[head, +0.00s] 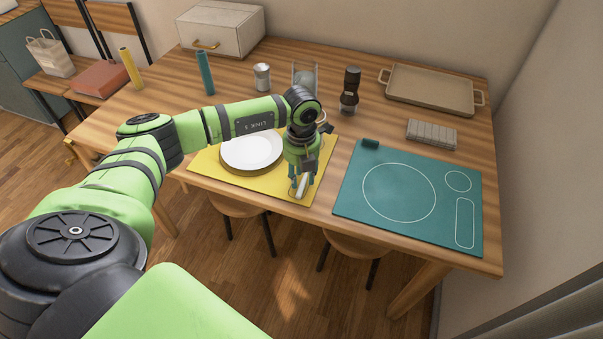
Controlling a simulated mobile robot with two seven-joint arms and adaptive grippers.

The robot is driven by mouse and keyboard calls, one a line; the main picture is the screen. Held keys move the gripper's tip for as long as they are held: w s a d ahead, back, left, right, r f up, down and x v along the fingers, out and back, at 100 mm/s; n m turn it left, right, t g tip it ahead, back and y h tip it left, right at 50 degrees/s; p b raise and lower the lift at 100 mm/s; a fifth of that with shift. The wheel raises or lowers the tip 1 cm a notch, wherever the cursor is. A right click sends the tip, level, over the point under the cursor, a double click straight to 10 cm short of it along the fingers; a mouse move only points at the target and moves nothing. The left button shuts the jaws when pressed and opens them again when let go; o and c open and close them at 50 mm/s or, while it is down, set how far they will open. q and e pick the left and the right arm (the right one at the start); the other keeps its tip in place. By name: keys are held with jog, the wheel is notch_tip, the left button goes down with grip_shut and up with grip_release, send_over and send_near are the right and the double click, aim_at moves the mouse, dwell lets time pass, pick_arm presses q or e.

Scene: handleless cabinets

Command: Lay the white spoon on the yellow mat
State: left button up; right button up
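The yellow mat (225,176) lies at the table's front edge, with a white plate (252,150) on a brown base on it. My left gripper (302,189) points down over the right part of the mat. A narrow white piece, likely the white spoon (302,184), shows between its fingers, over or on the mat's right side. The gripper hides much of it. I cannot tell whether the fingers press on it or whether it touches the mat. My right gripper is not in view.
A teal mat with white outlines (400,190) lies to the right, with a small dark block (370,143) at its top edge. Behind stand a pepper mill (350,90), a metal shaker (262,77), a glass holder (304,76), a tray (430,90) and a grey ribbed block (431,134).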

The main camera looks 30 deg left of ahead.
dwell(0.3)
pick_arm(q)
notch_tip(320, 180, up, 12)
dwell(0.5)
dwell(0.3)
